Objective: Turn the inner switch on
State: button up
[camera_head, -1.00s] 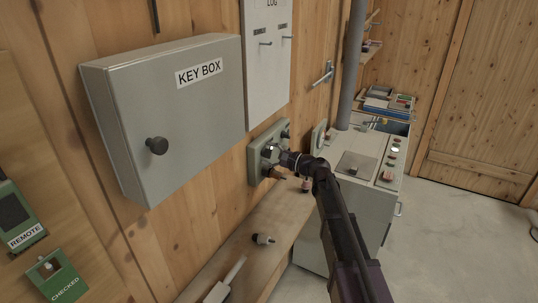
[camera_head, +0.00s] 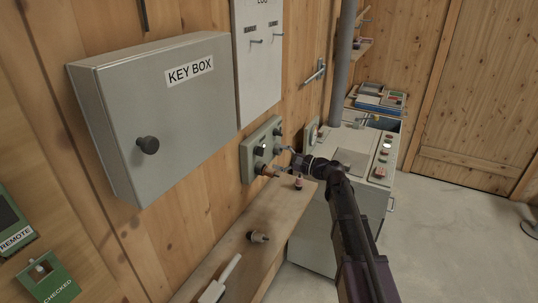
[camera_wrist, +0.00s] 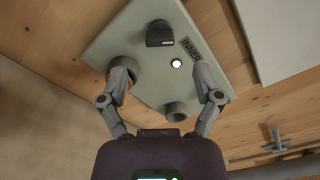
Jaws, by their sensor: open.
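A grey-green switch panel (camera_head: 248,164) is fixed to the wood wall right of the key box. In the wrist view, the panel (camera_wrist: 141,22) shows a dark switch knob (camera_wrist: 159,33) beside the label INNER (camera_wrist: 190,48). A round lamp (camera_wrist: 176,63) near the label glows white. A grey round fitting (camera_wrist: 176,110) sticks out below it, and another is partly hidden by my left finger. My gripper (camera_wrist: 163,68) is open and empty, its fingers spread in front of the panel. In the head view my gripper (camera_head: 285,161) is just right of the panel, apart from the knob.
A wooden shelf (camera_head: 235,245) below the panel holds small loose items. The key box (camera_head: 150,120) juts out at left. A grey cabinet (camera_head: 325,220) and a vertical pipe (camera_head: 343,65) stand at right. Open floor lies at far right.

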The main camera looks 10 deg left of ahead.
jog(key=shift+v, duration=2.5)
jog(key=s+d+f+n+g+h, duration=0.2)
jog(key=s+d+f+n+h, duration=0.15)
jog(key=s+f, duration=0.3)
jog(key=s+d+f+n+g+h, duration=0.2)
jog(key=s+d+f+n+h, duration=0.1)
jog(key=s+f+n+h, duration=0.25)
jog(key=s+d+f+n+g+h, duration=0.1)
jog(key=s+d+f+h, duration=0.2)
jog(key=s+d+h, duration=0.1)
jog(key=s+d+f+n+g+h, duration=0.1)
jog(key=s+d+f+h, duration=0.2)
jog(key=s+d, duration=0.4)
jog(key=shift+s+d+f+h, duration=0.25)
jog(key=shift+d+h, duration=0.25)
jog(key=shift+d, duration=0.6)
